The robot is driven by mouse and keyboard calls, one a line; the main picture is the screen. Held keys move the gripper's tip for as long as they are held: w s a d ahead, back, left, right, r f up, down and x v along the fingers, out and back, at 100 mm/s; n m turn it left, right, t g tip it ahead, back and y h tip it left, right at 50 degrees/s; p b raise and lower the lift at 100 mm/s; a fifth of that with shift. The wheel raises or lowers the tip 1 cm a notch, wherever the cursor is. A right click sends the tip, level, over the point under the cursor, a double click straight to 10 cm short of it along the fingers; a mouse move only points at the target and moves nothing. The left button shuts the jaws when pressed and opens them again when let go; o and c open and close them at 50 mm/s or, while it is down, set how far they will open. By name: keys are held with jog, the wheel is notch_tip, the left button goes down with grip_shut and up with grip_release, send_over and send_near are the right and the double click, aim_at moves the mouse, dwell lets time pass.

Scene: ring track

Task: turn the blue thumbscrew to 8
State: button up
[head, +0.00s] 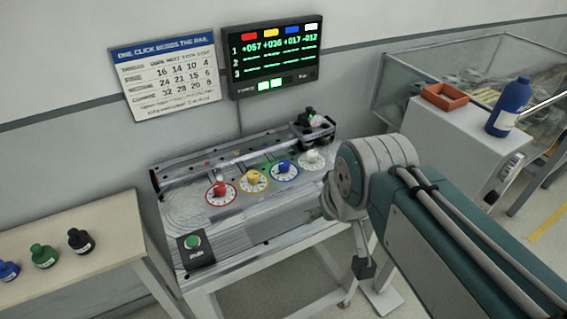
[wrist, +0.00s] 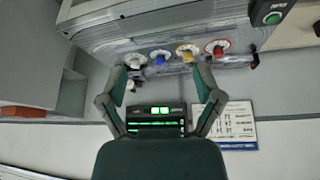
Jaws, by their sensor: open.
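The blue thumbscrew (head: 283,167) stands on a round dial on the bench panel, between the yellow thumbscrew (head: 252,178) and the white one (head: 312,158). The red thumbscrew (head: 220,190) is at the left of the row. The number its pointer shows is too small to read. In the wrist view, upside down, the blue thumbscrew (wrist: 160,58) lies beyond the fingertips. My gripper (wrist: 163,76) is open and empty, its fingers spread apart and not visibly touching any thumbscrew. In the head view my arm hides the gripper's fingers.
A display (head: 271,58) with coloured columns and a printed chart (head: 168,75) hang on the wall. A green button (head: 193,242) sits at the bench's front left. Small bottles (head: 44,256) stand on the left table. A blue bottle (head: 511,105) and orange tray (head: 444,97) stand right.

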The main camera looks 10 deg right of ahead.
jog(key=w+r+n+g, duration=0.1)
jog(key=w+r, duration=0.2)
jog(key=w, duration=0.6)
jog(key=n+g, duration=0.3)
jog(key=g, duration=0.1)
send_over(284, 162)
notch_tip(284, 162, down, 12)
jog(key=r, duration=0.1)
notch_tip(284, 162, down, 11)
jog(key=shift+s+f, duration=0.1)
jog(key=c, duration=1.2)
